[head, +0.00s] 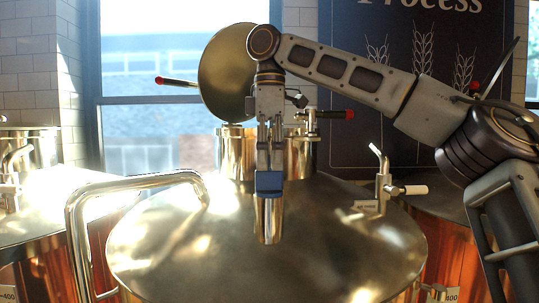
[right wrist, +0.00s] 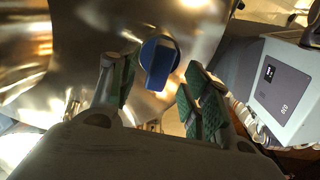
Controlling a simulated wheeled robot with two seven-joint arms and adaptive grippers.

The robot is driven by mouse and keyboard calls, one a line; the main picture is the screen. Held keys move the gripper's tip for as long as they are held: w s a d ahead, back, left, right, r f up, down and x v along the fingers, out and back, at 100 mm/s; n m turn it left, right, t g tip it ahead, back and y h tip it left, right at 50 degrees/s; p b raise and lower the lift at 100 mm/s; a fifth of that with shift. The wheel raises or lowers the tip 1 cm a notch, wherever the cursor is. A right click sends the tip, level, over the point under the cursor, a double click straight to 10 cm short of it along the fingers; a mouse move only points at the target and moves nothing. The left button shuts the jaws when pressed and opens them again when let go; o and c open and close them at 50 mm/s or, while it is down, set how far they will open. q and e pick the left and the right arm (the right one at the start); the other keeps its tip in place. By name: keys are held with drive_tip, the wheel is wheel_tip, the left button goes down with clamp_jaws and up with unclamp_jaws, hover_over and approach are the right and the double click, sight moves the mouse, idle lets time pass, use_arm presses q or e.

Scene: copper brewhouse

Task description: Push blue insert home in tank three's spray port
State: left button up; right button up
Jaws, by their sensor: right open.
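The blue insert (head: 268,184) sits at the top of a short upright metal spray port (head: 268,222) on the domed tank lid (head: 180,250). In the right wrist view the insert (right wrist: 160,62) shows as a blue disc with a raised tab. How deep it sits is hard to tell. My right gripper (head: 269,160) points straight down just above the insert. In the right wrist view its green-padded fingers (right wrist: 158,88) are apart, with the insert showing between and beyond them. Nothing is seen held. My left gripper is not in view.
Behind the port stands a metal neck (head: 237,150) with a round hatch (head: 226,75) tipped open and red-tipped handles (head: 178,81). A valve (head: 383,180) rises at right, a chrome rail (head: 130,184) at left. A grey box (right wrist: 286,88) shows in the wrist view.

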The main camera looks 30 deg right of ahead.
drive_tip(key=shift+r+p, duration=0.85)
drive_tip(key=shift+p, duration=0.1)
drive_tip(key=shift+r+p, duration=0.6)
drive_tip(key=shift+r, duration=0.55)
drive_tip(key=shift+f, duration=0.1)
